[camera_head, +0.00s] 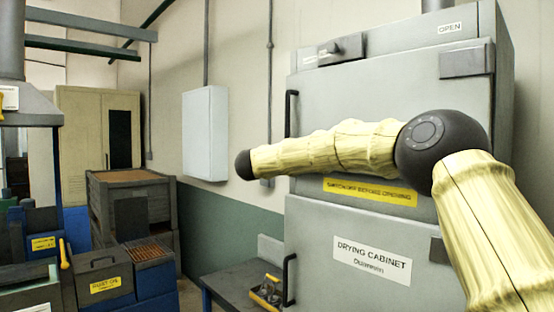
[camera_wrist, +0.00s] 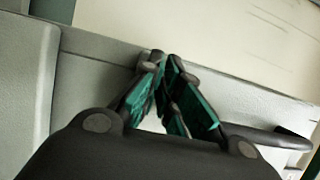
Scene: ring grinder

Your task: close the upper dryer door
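The drying cabinet stands at the right in the head view. Its upper door (camera_head: 350,95) is a grey panel with a dark vertical handle (camera_head: 291,113) at its left edge. The door lies flush or nearly flush with the cabinet front; I cannot tell whether a small gap is left. My yellow-sleeved arm crosses in front of it and hides part of its lower area. My gripper (camera_wrist: 163,62) shows in the wrist view, with its green fingers drawn together at the tips and nothing visible between them. Grey panels and a dark bar (camera_wrist: 265,137) lie behind it.
The lower door (camera_head: 335,235) looks shut. A low table (camera_head: 235,290) with a yellow item (camera_head: 266,292) stands left of it. A pale wall box (camera_head: 205,133) hangs behind. Dark bins (camera_head: 102,280) and a crate stack (camera_head: 130,200) stand at the left.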

